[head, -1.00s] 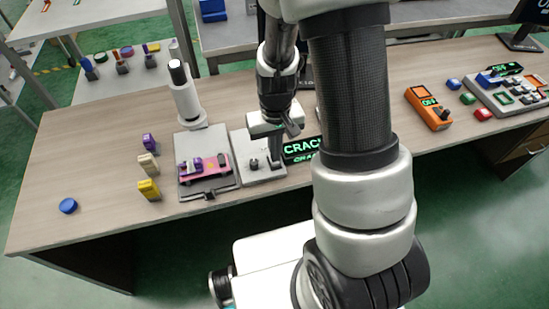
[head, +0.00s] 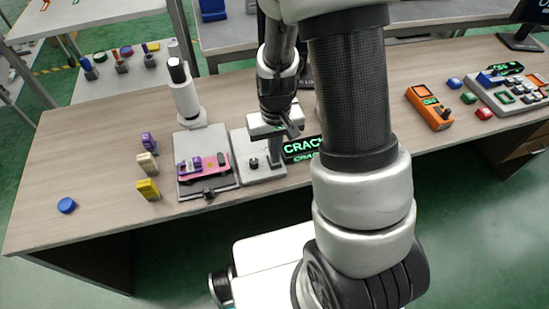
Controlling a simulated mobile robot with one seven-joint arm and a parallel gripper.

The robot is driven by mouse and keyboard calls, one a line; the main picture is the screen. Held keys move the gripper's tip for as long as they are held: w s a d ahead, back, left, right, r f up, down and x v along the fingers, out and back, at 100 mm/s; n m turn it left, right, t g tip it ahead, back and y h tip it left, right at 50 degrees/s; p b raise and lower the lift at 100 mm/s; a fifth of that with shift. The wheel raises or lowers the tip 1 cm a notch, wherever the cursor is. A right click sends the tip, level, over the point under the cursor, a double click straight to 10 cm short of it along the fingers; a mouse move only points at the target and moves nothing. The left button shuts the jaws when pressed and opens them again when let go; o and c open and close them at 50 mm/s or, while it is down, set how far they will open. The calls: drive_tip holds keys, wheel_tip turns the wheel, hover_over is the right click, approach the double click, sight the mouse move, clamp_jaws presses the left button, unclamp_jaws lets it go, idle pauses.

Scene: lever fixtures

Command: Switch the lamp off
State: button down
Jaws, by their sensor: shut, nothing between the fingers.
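My gripper (head: 295,131) hangs over the middle of the table, its fingers shut and empty. It is close to the white head of a grey stand (head: 265,176), whose base carries a small black knob (head: 253,162). I cannot tell whether the gripper touches the stand. A lit green "CRACK" sign (head: 301,147) is beside the stand, partly hidden by my arm. No part is clearly recognisable as the lamp or its switch; a white upright device with a black top (head: 186,97) stands further left.
A grey plate fixture (head: 224,188) holds a pink and purple piece (head: 203,167). An orange handheld device (head: 428,107) and a button panel (head: 510,95) are right. The table's left front is mostly clear.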

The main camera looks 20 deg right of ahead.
drive_tip(key=shift+f, duration=0.25)
drive_tip(key=shift+r, duration=0.15)
wheel_tip(320, 180, up, 7)
drive_tip(key=p, duration=0.5)
idle(0.6)
drive_tip(key=s+r+t+p, duration=0.2)
drive_tip(key=s+r+p, duration=0.1)
drive_tip(key=r, duration=0.9)
drive_tip(key=s+r+t+p, duration=0.1)
drive_tip(key=s+r+p, duration=0.2)
drive_tip(key=r, duration=0.9)
drive_tip(key=s+r+t+p, duration=0.2)
drive_tip(key=s+r, duration=0.3)
drive_tip(key=r, duration=0.7)
drive_tip(key=shift+s+t+p, duration=0.3)
drive_tip(key=shift+s+p, duration=0.05)
drive_tip(key=shift+p, duration=0.2)
drive_tip(key=shift+r, duration=0.1)
